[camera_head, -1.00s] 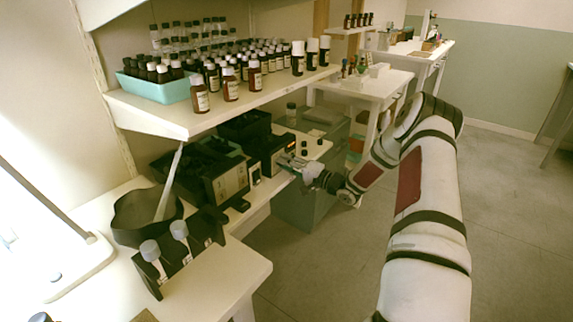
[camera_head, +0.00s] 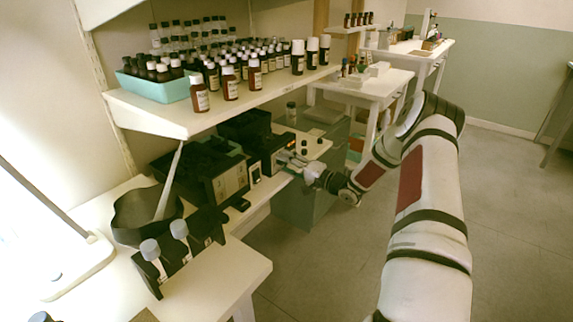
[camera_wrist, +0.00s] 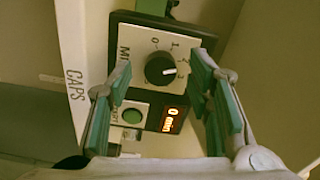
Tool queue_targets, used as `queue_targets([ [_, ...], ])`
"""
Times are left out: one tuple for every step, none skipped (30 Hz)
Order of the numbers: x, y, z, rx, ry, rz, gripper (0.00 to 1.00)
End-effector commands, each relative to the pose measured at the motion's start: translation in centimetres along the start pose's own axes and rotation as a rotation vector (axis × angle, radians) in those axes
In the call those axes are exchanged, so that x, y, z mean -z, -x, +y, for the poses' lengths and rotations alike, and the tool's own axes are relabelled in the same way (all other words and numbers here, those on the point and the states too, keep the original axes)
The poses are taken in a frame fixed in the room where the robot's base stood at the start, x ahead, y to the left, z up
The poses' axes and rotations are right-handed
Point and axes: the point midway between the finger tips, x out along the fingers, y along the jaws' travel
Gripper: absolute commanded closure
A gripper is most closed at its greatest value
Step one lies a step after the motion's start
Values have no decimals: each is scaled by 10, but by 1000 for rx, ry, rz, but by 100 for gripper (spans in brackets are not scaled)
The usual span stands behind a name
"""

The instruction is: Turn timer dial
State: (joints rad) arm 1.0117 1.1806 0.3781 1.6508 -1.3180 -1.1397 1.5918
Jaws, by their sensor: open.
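The timer dial (camera_wrist: 160,70) is a black round knob with a white pointer line, on a pale face with numbers from 0 upward. In the wrist view it lies ahead of and between the fingers of my gripper (camera_wrist: 165,78), which is open with green-lined pads; contact with the knob does not show. Below the dial are a lit orange display (camera_wrist: 174,116) reading "0 min" and a green round button (camera_wrist: 132,116). In the head view my gripper (camera_head: 288,158) is at the front of the black timer box (camera_head: 262,150); the dial is too small to make out there.
A white strip marked "CAPS" (camera_wrist: 72,80) runs left of the timer. A shelf (camera_head: 180,121) with many brown bottles overhangs the bench. Black devices (camera_head: 215,178) stand left of the timer. Small dark caps (camera_head: 305,147) lie on the bench to its right.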

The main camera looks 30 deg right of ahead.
Motion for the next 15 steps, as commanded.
queue_targets([
  [1,6,0,-2,0,2,54],
  [1,10,0,-2,0,2,54],
  [1,17,0,-2,0,3,54],
  [1,23,0,-2,-1,4,54],
  [2,29,1,-3,-1,4,54],
  [1,37,1,-4,-1,3,54],
  [1,44,1,-3,-1,3,54],
  [1,50,0,-2,-1,4,54],
  [2,58,0,-3,-1,4,54],
  [1,64,1,-3,-1,4,54],
  [1,70,0,-3,-1,4,54],
  [1,78,1,-2,-1,4,54],
  [1,83,1,-3,-1,4,54],
  [1,88,1,-2,-1,3,54],
  [1,94,1,-2,-1,3,54],
])
